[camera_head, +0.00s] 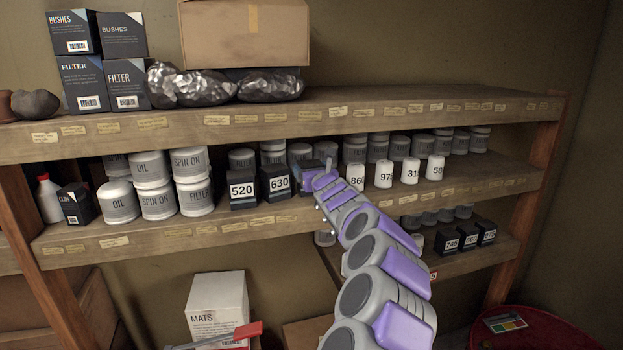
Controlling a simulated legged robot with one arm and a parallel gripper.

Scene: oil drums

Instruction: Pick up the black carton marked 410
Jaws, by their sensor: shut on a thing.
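My gripper (317,174) is at the middle shelf, just right of the black carton marked 630 (277,183). It is shut on a dark carton (304,188), which is mostly hidden by the gripper and arm. No number can be read on that carton, so I cannot tell from its face whether it is 410. A black carton marked 520 (242,189) stands left of 630. No readable 410 label shows anywhere.
White numbered canisters (383,174) stand right of the gripper, with grey cans behind. White filter cans (158,200) stand at left. Several black cartons (467,238) sit on the lower right shelf. The upper shelf (345,112) runs above the gripper.

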